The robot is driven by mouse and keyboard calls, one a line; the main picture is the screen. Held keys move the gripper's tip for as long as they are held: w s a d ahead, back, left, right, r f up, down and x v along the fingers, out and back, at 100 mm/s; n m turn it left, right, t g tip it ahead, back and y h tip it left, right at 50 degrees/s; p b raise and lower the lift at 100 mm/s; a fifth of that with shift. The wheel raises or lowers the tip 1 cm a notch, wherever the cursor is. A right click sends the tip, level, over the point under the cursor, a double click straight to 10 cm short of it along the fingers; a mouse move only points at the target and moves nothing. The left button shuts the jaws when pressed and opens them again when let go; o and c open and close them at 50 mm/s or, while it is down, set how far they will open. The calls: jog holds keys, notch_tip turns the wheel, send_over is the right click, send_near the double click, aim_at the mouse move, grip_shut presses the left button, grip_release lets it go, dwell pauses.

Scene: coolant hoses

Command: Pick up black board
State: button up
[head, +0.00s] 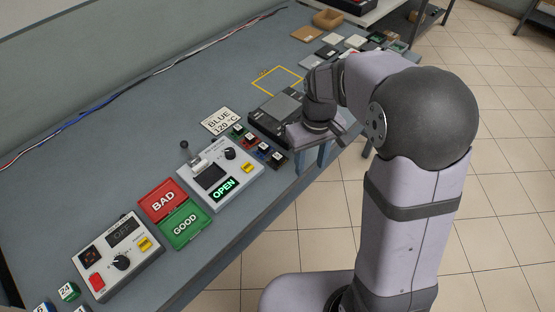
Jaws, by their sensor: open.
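Several small flat boards in white, grey, black and green lie at the far end of the bench. I see nothing between the fingers. My arm hides part of the bench near the boards.
A yellow outlined square (277,81) on the bench (120,180) is empty. Nearer stand a grey tester (219,174) reading OPEN, a red BAD tray (162,199), a green GOOD tray (186,225) and a control box (118,256). A brown open box (328,19) stands at the back.

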aim_at(278, 156)
jog(key=w+a+f+n, duration=0.1)
jog(key=w+a, duration=0.1)
jog(key=w, duration=0.2)
jog(key=w+a+f+n, duration=0.1)
jog(key=w+a+n, duration=0.1)
jog(key=w+a, duration=0.1)
jog(key=w+a+f+n, duration=0.1)
jog(key=w+a, duration=0.1)
jog(key=w, duration=0.3)
jog(key=shift+a+f+n, duration=0.1)
jog(key=shift+a+n, duration=0.15)
jog(key=shift+n, duration=0.05)
jog(key=shift+s+f, duration=0.1)
jog(key=shift+f, duration=0.95)
jog(key=shift+s+a+f+p, duration=0.1)
jog(key=shift+s+f+p, duration=0.05)
jog(key=shift+f+p, duration=0.5)
jog(key=shift+s+a+f+p, duration=0.15)
jog(key=shift+f+p, duration=0.55)
jog(key=shift+f, duration=1.25)
grip_shut()
